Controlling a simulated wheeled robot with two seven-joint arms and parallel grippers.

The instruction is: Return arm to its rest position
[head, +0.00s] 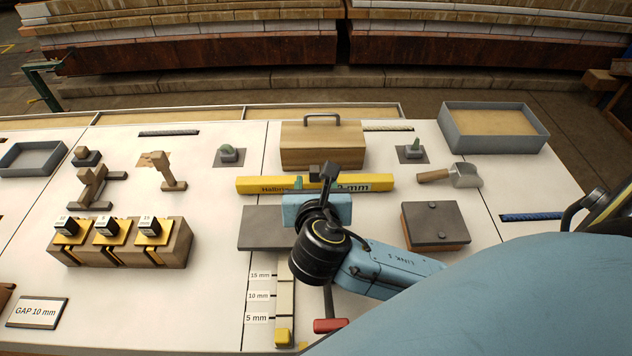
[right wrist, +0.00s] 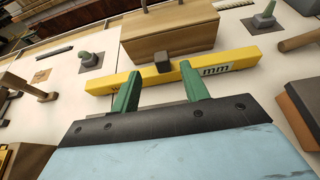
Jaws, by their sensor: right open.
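My right gripper (head: 316,184) is above the middle of the white table, its arm coming in from the lower right. In the right wrist view its two green fingers (right wrist: 158,82) stand apart with nothing between them. Beyond the fingertips is a yellow bar (head: 265,186) with lettering, partly hidden by the gripper in the head view. The bar also shows in the right wrist view (right wrist: 235,59). A small dark block (right wrist: 163,62) appears at the bar, framed between the fingers; whether it touches them cannot be told. My left gripper is not in view.
A wooden box with a handle (head: 322,146) stands behind the bar. A scoop (head: 465,175) and a grey-topped block (head: 435,224) are on the right. A wooden holder with yellow-marked slots (head: 178,246) is left. A gap gauge strip (head: 285,300) and red-handled tool (head: 330,325) lie in front.

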